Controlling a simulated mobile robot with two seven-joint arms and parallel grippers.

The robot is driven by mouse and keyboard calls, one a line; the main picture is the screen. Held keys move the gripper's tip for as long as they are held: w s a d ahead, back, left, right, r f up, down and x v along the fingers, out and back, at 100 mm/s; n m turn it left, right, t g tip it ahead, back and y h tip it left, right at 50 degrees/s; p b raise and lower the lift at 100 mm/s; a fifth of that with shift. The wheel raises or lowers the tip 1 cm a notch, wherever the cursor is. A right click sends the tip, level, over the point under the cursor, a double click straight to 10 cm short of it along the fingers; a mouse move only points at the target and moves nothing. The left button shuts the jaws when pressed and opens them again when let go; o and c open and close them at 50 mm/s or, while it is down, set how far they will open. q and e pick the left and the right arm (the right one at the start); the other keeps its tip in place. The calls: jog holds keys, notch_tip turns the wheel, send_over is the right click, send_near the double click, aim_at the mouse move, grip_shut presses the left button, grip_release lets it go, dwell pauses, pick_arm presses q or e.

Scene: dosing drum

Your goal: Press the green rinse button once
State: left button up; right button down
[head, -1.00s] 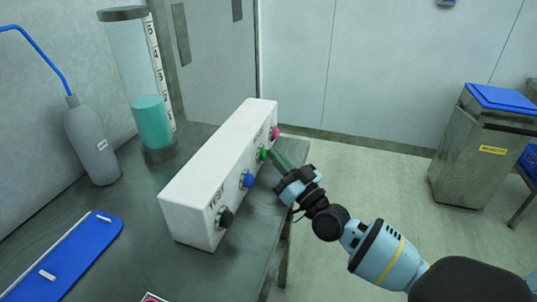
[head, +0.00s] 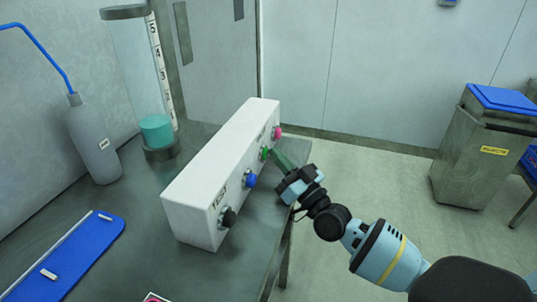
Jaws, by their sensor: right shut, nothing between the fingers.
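The green rinse button (head: 264,153) is on the front face of the white button box (head: 222,170), between a pink button (head: 277,132) and a blue button (head: 250,181). A black button (head: 228,216) sits at the near end. My right gripper (head: 276,153) is shut and empty, its green fingers pointing at the green button. The fingertips are right at the button; I cannot tell whether they touch it. A clear cylinder (head: 132,65) with a numbered scale stands behind the box, with teal liquid (head: 156,131) low in it. My left gripper is not in view.
A grey bottle (head: 93,145) with a blue tube stands at the left of the grey table (head: 125,235). A blue board (head: 70,255) lies at the front left. A metal bin (head: 477,150) with a blue lid stands on the floor at right.

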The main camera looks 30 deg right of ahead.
jog(key=shift+s+d+f, duration=0.1)
jog(key=shift+s+f, duration=0.15)
jog(key=shift+f, duration=0.3)
jog(key=shift+s+f, duration=0.25)
jog(key=shift+f, duration=0.25)
jog(key=shift+s+d, duration=0.85)
jog(key=shift+d, duration=0.1)
jog(key=shift+s+d+r, duration=0.2)
jog(key=shift+s+d, duration=0.3)
jog(key=shift+s+d+r, duration=0.15)
jog(key=shift+s+d, duration=0.3)
jog(key=shift+s, duration=0.05)
jog(key=shift+r, duration=0.1)
